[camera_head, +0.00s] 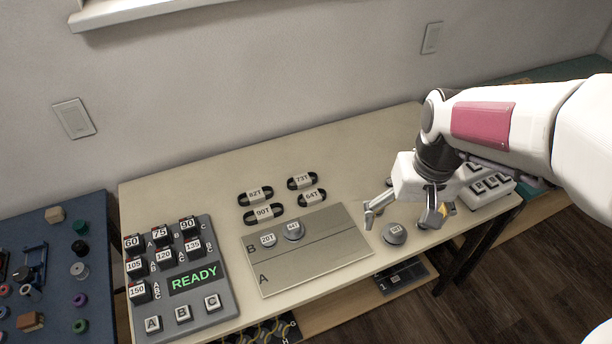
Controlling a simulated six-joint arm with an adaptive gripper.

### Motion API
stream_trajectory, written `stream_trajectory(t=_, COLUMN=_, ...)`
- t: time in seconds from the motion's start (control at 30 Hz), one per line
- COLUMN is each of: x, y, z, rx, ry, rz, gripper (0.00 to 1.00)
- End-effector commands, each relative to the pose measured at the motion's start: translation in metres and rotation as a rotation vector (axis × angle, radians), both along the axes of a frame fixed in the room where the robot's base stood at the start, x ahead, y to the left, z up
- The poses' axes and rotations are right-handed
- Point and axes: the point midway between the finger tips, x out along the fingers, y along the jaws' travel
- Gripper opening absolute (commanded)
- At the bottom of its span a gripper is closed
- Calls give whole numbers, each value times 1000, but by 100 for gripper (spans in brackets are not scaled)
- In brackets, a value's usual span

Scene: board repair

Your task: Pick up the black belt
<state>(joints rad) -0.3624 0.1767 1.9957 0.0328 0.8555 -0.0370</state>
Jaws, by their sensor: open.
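Several black belts with white labels lie on the table behind the metal plate. They are the 82T belt (255,196), the 73T belt (302,181), the 90T belt (264,213) and the 64T belt (312,197). My gripper (405,217) is open and empty, to the right of the plate and the belts. Its fingers point down, one on each side of a grey round pulley (394,233), apart from the belts. I cannot tell whether the fingers touch the pulley.
The metal plate (318,265), marked A and B, carries two grey pulleys, 20T (268,240) and 44T (293,230). A keypad panel reading READY (194,278) stands at left. A white-buttoned box (487,186) is behind my gripper. The table's back is clear.

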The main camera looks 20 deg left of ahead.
Motion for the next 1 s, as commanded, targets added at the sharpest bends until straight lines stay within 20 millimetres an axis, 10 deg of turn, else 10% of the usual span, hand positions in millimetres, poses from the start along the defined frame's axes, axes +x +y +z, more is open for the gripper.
stream_trajectory(t=1.0, x=116, y=167, z=-140, rx=24, ry=2, rz=234, gripper=86)
